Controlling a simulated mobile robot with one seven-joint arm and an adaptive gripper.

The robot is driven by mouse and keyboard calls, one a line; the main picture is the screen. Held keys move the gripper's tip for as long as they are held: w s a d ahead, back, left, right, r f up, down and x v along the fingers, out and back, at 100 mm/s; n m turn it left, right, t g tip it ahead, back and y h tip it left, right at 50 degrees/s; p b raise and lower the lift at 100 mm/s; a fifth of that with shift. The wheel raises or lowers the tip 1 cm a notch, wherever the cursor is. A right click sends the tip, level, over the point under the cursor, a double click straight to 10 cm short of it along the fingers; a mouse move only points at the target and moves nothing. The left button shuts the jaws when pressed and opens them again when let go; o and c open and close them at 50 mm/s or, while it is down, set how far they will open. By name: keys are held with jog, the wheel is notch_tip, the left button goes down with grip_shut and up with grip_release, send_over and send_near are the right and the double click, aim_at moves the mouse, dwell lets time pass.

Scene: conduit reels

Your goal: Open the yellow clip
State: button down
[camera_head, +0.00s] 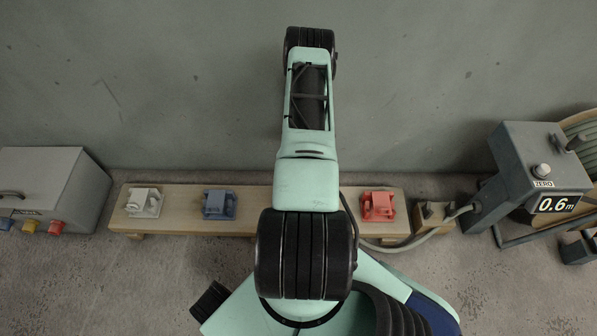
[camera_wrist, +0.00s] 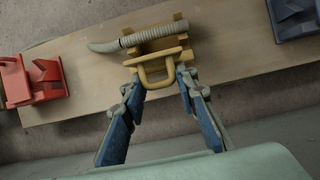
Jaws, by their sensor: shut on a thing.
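The yellow clip (camera_wrist: 158,50) is on the wooden board in the wrist view. A grey ribbed conduit (camera_wrist: 150,36) lies across it, with one bent end sticking out to the left. The clip's yellow loop handle (camera_wrist: 160,80) points toward my gripper. My gripper (camera_wrist: 161,77) has its two blue fingers at either side of this loop and is shut on it. In the head view my arm hides the clip and my gripper.
The wooden board (camera_head: 260,195) also bears a white clip (camera_head: 143,203), a blue clip (camera_head: 219,204) and a red clip (camera_head: 378,206). A grey box (camera_head: 50,185) stands at left. A meter reading 0.6 m (camera_head: 535,165) stands at right, beside a cable (camera_head: 425,238).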

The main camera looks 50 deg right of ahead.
jog(key=shift+s+f, duration=0.1)
jog(key=c, duration=1.5)
grip_release()
notch_tip(320, 180, up, 10)
jog(key=shift+r, duration=0.1)
